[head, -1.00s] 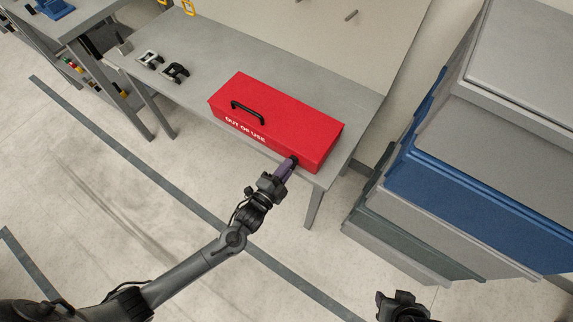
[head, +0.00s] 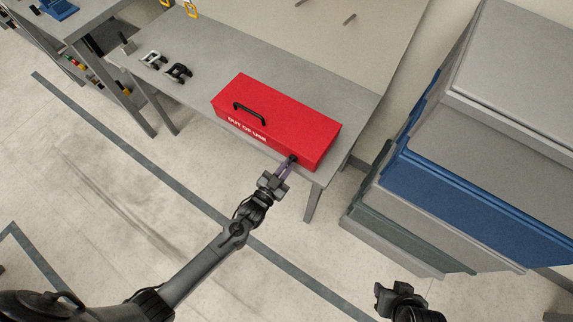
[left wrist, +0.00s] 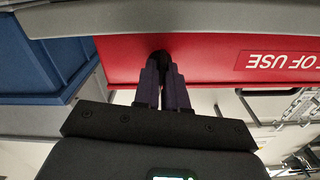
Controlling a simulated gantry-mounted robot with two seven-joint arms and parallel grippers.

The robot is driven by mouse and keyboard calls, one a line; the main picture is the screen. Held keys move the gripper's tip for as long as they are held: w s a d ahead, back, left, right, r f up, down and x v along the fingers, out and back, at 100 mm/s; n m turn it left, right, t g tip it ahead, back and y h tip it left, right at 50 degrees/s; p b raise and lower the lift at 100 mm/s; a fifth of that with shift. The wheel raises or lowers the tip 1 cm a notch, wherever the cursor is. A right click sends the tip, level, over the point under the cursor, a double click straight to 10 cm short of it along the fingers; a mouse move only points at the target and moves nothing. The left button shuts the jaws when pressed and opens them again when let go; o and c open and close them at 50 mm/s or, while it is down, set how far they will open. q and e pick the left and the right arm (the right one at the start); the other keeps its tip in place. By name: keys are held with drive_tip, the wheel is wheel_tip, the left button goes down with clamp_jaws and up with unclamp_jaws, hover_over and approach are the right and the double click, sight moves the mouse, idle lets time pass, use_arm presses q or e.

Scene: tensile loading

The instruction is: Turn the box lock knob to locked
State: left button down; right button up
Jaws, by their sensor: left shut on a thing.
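The red lock box (head: 270,115) with "OUT OF USE" lettering and a black handle sits on the grey bench, its lid closed. Its black lock knob (head: 293,159) is on the front face near the right end. My left gripper (head: 289,164) is shut on the knob, its purple fingers against the box front. In the left wrist view the two fingers (left wrist: 163,88) close around the dark knob (left wrist: 161,58), which they mostly hide. The knob's angle cannot be told. My right gripper (head: 388,298) is at the bottom right, away from the box; its finger state is unclear.
The grey bench (head: 215,55) has two clamp-like items, one light (head: 153,59) and one black (head: 178,73), left of the box. A blue and grey cabinet stack (head: 450,190) stands to the right. The floor in front of the bench is open.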

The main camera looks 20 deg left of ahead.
use_arm(q)
drive_tip(key=shift+n+p, duration=0.3)
drive_tip(key=shift+n, duration=0.8)
drive_tip(key=c, duration=1.3)
unclamp_jaws()
drive_tip(key=p+v, duration=0.1)
drive_tip(key=v, duration=0.9)
drive_tip(key=shift+s+a, duration=0.1)
drive_tip(key=shift+s, duration=0.3)
